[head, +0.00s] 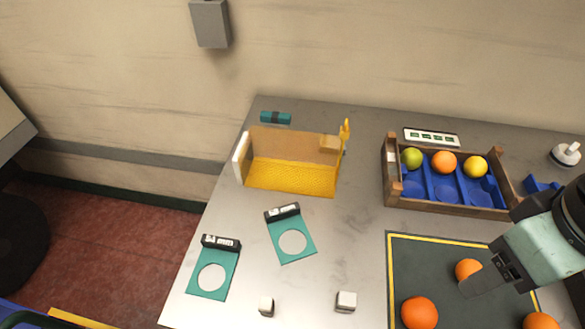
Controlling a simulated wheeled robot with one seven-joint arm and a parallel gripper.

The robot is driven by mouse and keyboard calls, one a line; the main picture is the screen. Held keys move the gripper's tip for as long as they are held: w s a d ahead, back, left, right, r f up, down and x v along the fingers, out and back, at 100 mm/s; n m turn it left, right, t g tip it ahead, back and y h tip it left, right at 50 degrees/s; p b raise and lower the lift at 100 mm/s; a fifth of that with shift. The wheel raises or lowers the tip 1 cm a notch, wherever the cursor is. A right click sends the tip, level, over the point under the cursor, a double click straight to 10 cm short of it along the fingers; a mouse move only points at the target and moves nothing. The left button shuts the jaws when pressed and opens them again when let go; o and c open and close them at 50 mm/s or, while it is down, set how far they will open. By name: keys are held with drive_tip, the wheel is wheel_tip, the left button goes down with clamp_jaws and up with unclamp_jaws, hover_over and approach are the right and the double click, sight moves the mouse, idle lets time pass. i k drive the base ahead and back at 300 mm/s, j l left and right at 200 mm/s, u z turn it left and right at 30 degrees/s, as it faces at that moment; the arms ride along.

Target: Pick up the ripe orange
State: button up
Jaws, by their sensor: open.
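Three orange fruits lie on the dark mat (400,262) with a yellow border: one near its middle (466,267), a larger one (419,313) at front left, and one (540,321) cut by the bottom edge at right. All look fully orange; I cannot tell a ripeness difference. My gripper (474,284) reaches in from the right, open, its visible finger overlapping the right lower side of the middle orange. The far finger is hard to make out, and contact is unclear.
A wooden crate (392,172) with blue cups holds a green (412,158), an orange (444,162) and a yellow fruit (475,167).

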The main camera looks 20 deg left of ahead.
sight(466, 268)
drive_tip(key=k+j+u, duration=0.1)
drive_tip(key=k+u, duration=0.15)
drive_tip(key=u, duration=0.25)
drive_tip(key=k+j+u, duration=0.2)
drive_tip(key=u, duration=0.25)
